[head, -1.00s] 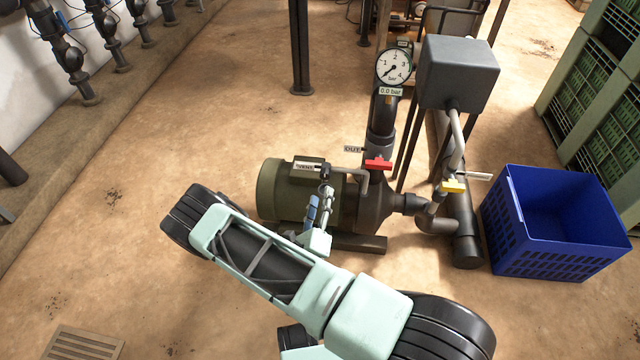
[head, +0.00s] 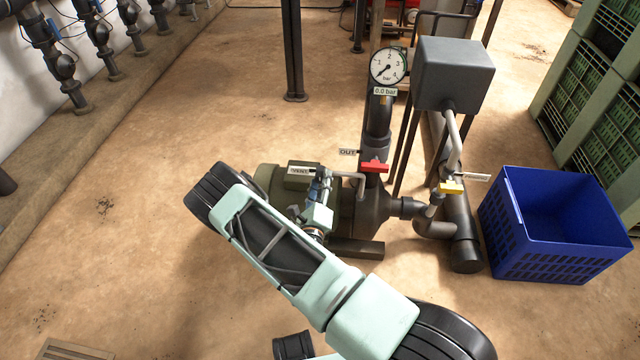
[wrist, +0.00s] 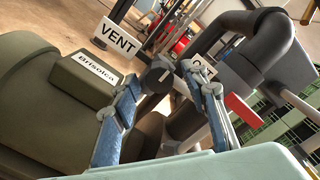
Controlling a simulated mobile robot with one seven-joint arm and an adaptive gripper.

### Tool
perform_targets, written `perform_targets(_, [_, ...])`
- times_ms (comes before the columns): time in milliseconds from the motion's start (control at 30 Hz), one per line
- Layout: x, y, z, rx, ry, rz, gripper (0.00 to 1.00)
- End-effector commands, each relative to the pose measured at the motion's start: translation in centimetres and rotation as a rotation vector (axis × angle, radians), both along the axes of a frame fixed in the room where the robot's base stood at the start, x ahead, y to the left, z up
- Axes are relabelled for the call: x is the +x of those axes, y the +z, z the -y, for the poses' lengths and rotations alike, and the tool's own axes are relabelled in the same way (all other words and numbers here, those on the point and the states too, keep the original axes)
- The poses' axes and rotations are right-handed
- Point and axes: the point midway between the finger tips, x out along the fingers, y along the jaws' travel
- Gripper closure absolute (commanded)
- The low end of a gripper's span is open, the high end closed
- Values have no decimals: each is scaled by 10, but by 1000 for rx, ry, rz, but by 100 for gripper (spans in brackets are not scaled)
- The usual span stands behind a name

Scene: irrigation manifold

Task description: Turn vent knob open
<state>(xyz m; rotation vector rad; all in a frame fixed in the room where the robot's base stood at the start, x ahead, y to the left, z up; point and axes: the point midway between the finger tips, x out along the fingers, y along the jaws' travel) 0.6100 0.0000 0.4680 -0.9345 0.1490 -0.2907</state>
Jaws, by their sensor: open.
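My gripper (wrist: 161,84) is open, with one blue-grey finger on each side of the knob in that picture. I see no clear contact, and the depth between fingertips and knob is hard to judge. My own gripper and arm hide the knob there.
The gauge (head: 388,68) reads 0.0 bar. A red valve handle (head: 374,167) and a yellow one (head: 451,187) are right of my gripper. A grey box (head: 455,75) stands behind. A blue crate (head: 552,225) is at right.

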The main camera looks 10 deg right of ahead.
Motion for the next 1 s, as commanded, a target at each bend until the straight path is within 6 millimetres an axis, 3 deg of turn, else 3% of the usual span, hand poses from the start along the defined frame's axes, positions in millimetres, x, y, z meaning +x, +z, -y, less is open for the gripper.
perform_targets(200, [0, 0, 0, 0, 1, 1, 60])
perform_targets(567, [0, 0, 0, 1, 1, 1, 100])
perform_targets(1000, [0, 2, -1, 89, 1, 30, 100])
